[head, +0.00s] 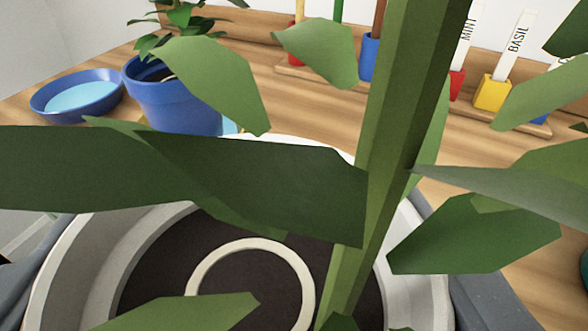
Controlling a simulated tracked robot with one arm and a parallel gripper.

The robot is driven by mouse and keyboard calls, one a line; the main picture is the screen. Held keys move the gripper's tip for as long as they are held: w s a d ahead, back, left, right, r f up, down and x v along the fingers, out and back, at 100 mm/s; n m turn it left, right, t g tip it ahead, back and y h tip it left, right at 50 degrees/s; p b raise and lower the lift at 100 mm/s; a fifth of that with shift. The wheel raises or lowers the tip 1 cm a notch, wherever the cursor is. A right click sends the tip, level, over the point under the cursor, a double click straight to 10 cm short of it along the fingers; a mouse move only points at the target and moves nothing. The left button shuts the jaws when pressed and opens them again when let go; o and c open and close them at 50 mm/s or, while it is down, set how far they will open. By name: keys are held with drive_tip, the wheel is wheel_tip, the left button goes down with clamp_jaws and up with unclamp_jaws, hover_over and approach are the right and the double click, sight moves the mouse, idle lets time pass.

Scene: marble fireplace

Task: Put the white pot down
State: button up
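The white pot (75,268) fills the bottom of the head view, close to the camera. It holds dark soil (240,225) with a cream ring (200,277) lying on it. A tall green stem (395,100) with broad leaves rises from the pot and hides much of the middle of the view. The grey fingers of my gripper (252,235) show at the left and right sides of the pot, against its outside. My gripper looks shut on the pot. The pot's base is hidden, so I cannot tell whether it touches the wooden surface (300,112).
A blue pot (175,105) with a leafy plant stands behind at the left. A blue saucer (78,97) with a light blue inside is beside it. Along the back, a wooden rack (292,70) holds coloured blocks, including a yellow one (492,92) with a BASIL label (517,45).

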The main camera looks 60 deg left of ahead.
drive_tip(key=shift+w+a+r+p, duration=0.15)
drive_tip(key=shift+w+r+p, duration=0.15)
drive_tip(key=shift+p, duration=0.7)
drive_tip(key=p, duration=0.2)
drive_tip(key=w+p, duration=0.1)
drive_tip(key=p, duration=0.3)
drive_tip(key=shift+w+a+f, duration=0.25)
drive_tip(key=shift+w+a, duration=0.1)
drive_tip(key=shift+w+a+f+p, duration=0.1)
drive_tip(key=shift+w+p, duration=0.1)
drive_tip(key=shift+p, duration=0.15)
drive_tip(key=w+a+f+b, duration=0.1)
drive_tip(key=w, duration=0.3)
drive_tip(key=w+a+f+b, duration=0.2)
drive_tip(key=w, duration=0.2)
drive_tip(key=w+a+f+b, duration=0.2)
drive_tip(key=w, duration=0.2)
drive_tip(key=shift+a, duration=0.1)
drive_tip(key=shift+r, duration=0.1)
drive_tip(key=o, duration=1.2)
drive_tip(key=shift+o, duration=0.2)
